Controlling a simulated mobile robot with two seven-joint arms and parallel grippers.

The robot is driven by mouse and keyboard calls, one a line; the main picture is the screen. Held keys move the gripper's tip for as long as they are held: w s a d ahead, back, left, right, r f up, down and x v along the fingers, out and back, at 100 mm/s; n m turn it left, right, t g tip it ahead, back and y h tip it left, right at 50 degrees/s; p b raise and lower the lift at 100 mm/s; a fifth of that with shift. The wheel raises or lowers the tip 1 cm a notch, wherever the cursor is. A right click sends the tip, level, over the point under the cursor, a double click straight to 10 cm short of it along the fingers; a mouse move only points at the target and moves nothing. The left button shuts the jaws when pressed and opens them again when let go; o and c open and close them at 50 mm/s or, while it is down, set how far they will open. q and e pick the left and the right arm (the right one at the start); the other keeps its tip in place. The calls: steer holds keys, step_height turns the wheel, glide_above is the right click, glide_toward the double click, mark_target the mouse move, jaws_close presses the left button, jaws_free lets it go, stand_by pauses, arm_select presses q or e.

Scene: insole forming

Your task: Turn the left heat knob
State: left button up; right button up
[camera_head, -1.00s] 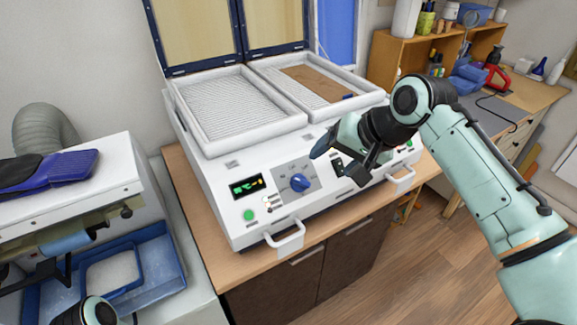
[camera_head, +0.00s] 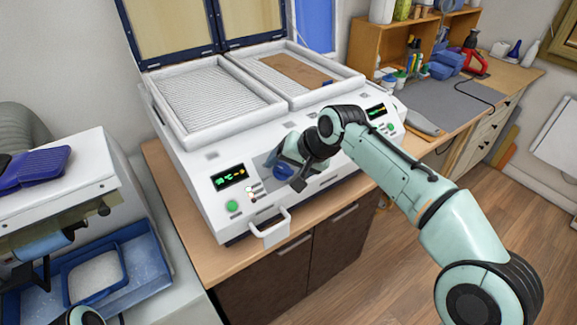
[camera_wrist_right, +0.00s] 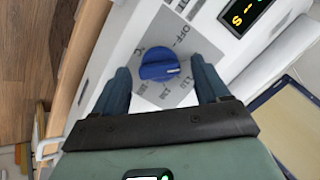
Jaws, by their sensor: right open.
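The left heat knob is a round blue dial on a grey marked plate on the white machine's front panel. In the head view the knob (camera_head: 283,172) is partly covered by my right gripper (camera_head: 287,166), which is at the panel. In the right wrist view the knob (camera_wrist_right: 160,66) shows clearly between the two open fingers of the right gripper (camera_wrist_right: 160,68). Gaps show on both sides, so the fingers do not appear to touch it. Only a piece of my left arm shows at the bottom left of the head view.
A green display (camera_head: 228,176) and green button (camera_head: 232,206) are left of the knob. A white handle (camera_head: 272,232) juts out below. A second display (camera_head: 376,111) is at the panel's right end. A blue tray (camera_head: 130,262) is at left. The floor at right is clear.

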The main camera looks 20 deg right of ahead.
steer(key=c, duration=1.1)
steer(key=shift+o, duration=0.2)
arm_select(q)
steer(key=shift+w+r, duration=0.1)
arm_select(e)
steer(key=n+p, duration=0.1)
steer(key=n, duration=0.3)
steer(key=shift+a+r+h, duration=0.1)
steer(key=shift+h, duration=0.3)
arm_select(q)
steer(key=shift+w+r+p, duration=0.6)
steer(key=shift+w+r, duration=0.55)
steer(key=shift+r, duration=0.25)
arm_select(e)
steer(key=shift+a+n+h, duration=0.1)
steer(key=shift+n+h, duration=0.3)
steer(key=shift+n, duration=1.8)
steer(key=o, duration=1.1)
steer(key=shift+c, duration=0.2)
